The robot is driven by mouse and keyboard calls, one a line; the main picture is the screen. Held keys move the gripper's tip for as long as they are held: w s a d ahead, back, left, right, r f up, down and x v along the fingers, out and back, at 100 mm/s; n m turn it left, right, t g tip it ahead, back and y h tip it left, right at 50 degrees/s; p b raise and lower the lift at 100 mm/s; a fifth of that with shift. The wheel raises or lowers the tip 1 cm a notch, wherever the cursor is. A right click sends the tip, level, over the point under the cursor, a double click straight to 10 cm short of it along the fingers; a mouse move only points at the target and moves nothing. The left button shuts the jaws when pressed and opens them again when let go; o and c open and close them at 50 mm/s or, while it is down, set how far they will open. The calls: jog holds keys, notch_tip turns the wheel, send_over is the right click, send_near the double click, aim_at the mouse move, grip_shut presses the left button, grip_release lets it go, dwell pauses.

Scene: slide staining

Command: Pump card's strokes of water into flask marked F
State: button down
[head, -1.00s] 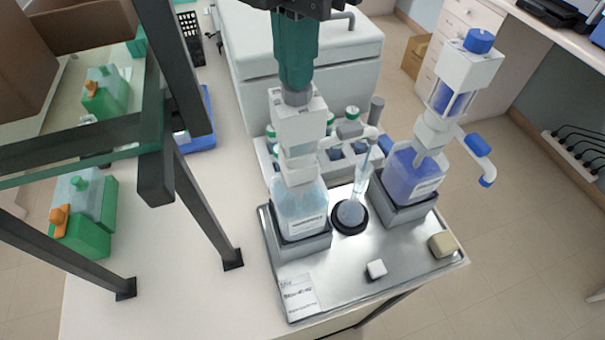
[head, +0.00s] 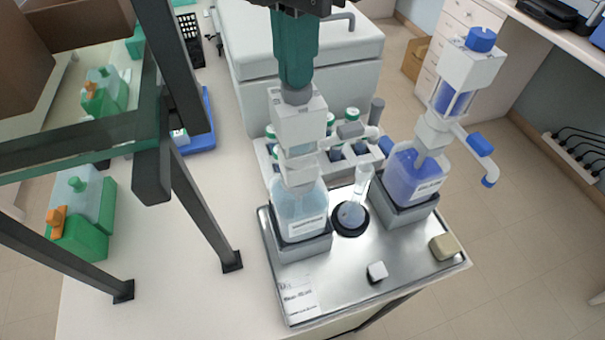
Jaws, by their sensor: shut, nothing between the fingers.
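My gripper (head: 296,85), with teal fingers, is shut and empty. It points down onto the grey knob (head: 297,96) on top of the left dispenser, apparently touching it. This dispenser (head: 300,125) has a white pump head on a bottle of pale, clear liquid (head: 299,210). The flask stands upright on a black round pad (head: 350,230) with some bluish-clear liquid low inside. I cannot read a mark on it. A white card (head: 298,297) lies at the tray's front left; its print is too small to read.
A second dispenser (head: 460,70) with a blue-liquid bottle (head: 413,178) stands to the right. A rack with several capped bottles stands behind. A dark shelf frame (head: 205,210) stands left.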

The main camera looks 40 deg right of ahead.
dwell(0.4)
jog(key=shift+r+p, duration=1)
jog(key=shift+r, duration=1.1)
jog(key=shift+f, duration=0.2)
jog(key=shift+f+b, duration=1.85)
jog(key=shift+b, duration=0.1)
jog(key=shift+f+b, duration=0.15)
jog(key=shift+b, duration=0.2)
jog(key=shift+r+p, duration=1.1)
jog(key=shift+r, duration=1.05)
